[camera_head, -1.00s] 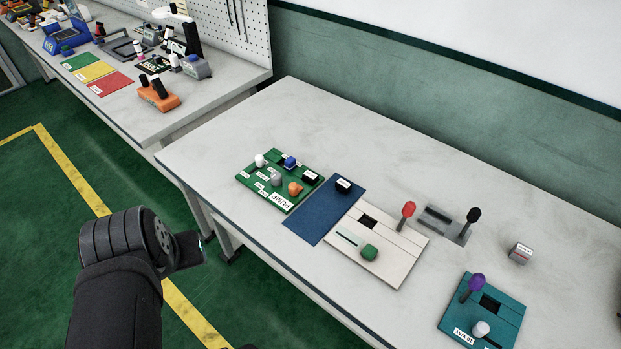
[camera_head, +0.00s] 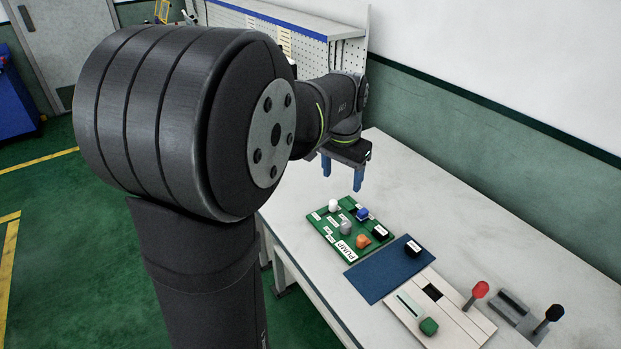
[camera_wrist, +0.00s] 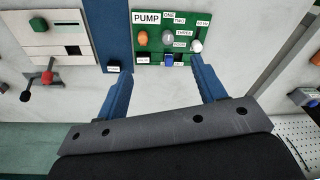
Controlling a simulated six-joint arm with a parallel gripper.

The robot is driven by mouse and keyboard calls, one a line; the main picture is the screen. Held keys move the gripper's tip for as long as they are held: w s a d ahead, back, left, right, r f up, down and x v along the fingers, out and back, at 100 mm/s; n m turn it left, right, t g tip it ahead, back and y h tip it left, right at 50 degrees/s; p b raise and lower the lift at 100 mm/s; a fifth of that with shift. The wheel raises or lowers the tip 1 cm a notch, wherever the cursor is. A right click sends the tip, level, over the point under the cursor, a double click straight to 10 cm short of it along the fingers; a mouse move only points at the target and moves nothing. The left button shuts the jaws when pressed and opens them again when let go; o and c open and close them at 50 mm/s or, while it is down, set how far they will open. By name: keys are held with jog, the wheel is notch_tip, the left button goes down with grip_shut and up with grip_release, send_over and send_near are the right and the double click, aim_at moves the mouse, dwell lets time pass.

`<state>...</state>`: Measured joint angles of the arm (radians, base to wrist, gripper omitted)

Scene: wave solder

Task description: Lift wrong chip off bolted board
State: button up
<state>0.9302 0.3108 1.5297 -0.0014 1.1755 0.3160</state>
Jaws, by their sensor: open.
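The green board labelled PUMP (camera_head: 328,238) lies on the table below my gripper. It carries a white knob (camera_head: 333,205), a blue part (camera_head: 362,214), a grey knob (camera_head: 345,227), an orange knob (camera_head: 363,241) and a black labelled chip (camera_head: 380,233). The board also shows in the wrist view (camera_wrist: 151,63), with the black chip (camera_wrist: 143,60) at its near edge beside the blue part (camera_wrist: 169,60). My gripper (camera_head: 342,182) is open and empty, its blue fingers pointing down above the table, behind the board. Which chip is wrong, and any bolts, I cannot tell.
A dark blue mat (camera_head: 378,279) lies right of the board, with another black labelled chip (camera_head: 413,249) on it. Beyond is a cream panel (camera_head: 460,318) with a green knob and red-topped lever. A grey fixture (camera_head: 512,313) has a black-topped lever. Table behind the board is clear.

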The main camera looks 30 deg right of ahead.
jog(key=s+d+f+m+y, duration=0.1)
jog(key=d+f+m, duration=0.1)
jog(key=d+f, duration=0.35)
jog(key=s+d+f+m, duration=0.1)
jog(key=s+d+f, duration=0.1)
jog(key=d, duration=0.7)
send_over(382, 230)
jog(key=shift+g, duration=0.4)
notch_tip(382, 230, down, 12)
jog(key=shift+s+a+r, duration=0.15)
jog(key=shift+r, duration=0.1)
jog(key=shift+f, duration=2.8)
jog(key=c, duration=1.3)
jog(key=shift+d+r, duration=0.1)
jog(key=shift+d, duration=0.1)
